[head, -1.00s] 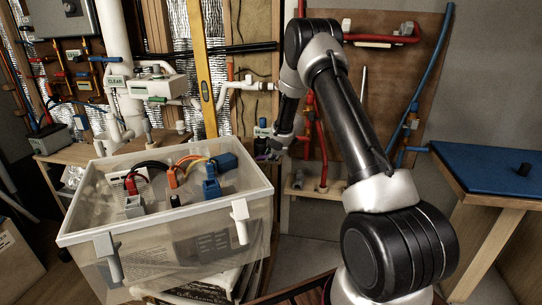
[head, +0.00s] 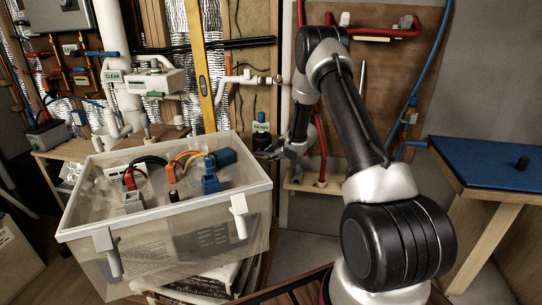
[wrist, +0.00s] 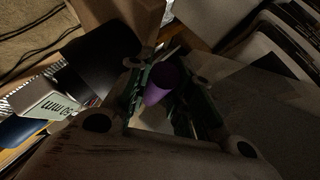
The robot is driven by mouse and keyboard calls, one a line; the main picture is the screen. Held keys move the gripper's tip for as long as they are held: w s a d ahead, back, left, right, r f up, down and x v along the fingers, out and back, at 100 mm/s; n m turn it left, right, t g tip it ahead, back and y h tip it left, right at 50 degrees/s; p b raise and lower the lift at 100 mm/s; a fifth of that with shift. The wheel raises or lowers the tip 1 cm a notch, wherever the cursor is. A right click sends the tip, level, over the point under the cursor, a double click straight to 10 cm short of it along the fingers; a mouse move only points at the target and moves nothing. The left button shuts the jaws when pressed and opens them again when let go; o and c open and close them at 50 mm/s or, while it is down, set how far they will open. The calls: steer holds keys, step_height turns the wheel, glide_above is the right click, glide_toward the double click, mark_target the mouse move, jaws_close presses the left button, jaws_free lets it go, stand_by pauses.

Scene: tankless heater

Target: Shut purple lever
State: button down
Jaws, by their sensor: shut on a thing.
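The purple lever (wrist: 162,84) shows in the wrist view as a short, rounded purple piece between the two fingers. My gripper (wrist: 170,82) is shut on it. In the head view a small patch of purple (head: 263,153) shows at the tip of my gripper (head: 272,154), left of the wrist and low against the pipe wall. The lever's base and the valve it belongs to are hidden or too dark to make out.
A clear plastic bin (head: 160,215) with cables and connectors stands left of my arm. Red piping (head: 385,34) and a blue pipe (head: 420,80) run on the wall board behind. A blue-topped bench (head: 487,165) stands at the right.

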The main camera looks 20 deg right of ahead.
steer(key=shift+s, duration=0.1)
steer(key=c, duration=1.5)
jaws_free()
steer(key=v, duration=1.2)
